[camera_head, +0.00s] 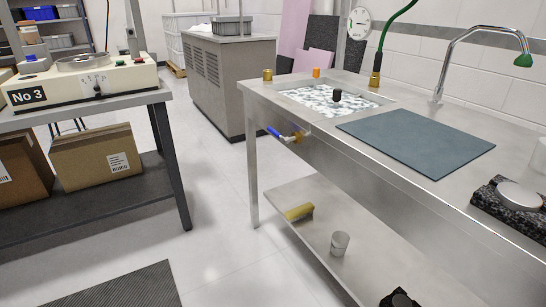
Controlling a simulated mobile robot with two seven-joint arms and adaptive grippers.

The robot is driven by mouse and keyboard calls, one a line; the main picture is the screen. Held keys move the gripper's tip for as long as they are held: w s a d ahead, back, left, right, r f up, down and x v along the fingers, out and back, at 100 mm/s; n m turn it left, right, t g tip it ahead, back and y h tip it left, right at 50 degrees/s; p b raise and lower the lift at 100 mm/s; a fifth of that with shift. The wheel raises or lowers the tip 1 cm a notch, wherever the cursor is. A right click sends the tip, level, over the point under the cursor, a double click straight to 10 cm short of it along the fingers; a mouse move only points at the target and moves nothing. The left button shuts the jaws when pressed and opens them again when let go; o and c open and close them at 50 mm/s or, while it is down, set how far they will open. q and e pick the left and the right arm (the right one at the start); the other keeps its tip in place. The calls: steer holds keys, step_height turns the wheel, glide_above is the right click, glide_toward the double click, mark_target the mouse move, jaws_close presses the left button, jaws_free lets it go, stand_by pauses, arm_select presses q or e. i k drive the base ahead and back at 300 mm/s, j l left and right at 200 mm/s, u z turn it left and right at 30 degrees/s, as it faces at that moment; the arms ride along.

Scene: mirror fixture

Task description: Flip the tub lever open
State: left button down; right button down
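A valve lever with a blue handle (275,132) sticks out from the front side of the steel sink bench, below the tub. Its brass valve body (298,138) sits at the bench side. The handle points to the left, roughly level. The tub (300,92) is sunk in the bench top and holds a pale, rippled liquid or lining, with a black knob (337,96) standing in it. A small dark shape (400,298) at the bottom edge may be the tip of my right gripper; its fingers cannot be made out. My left gripper is not in view.
A blue-grey mat (417,143) lies on the bench, with a dark speckled block (505,207) at the right. The lower shelf (285,202) holds a yellow brush (299,212) and a cup (340,243). Open floor (215,200) lies between the bench and the left table (160,96).

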mark_target(276, 134)
steer(key=i+j+u, duration=0.25)
steer(key=i+j, duration=1)
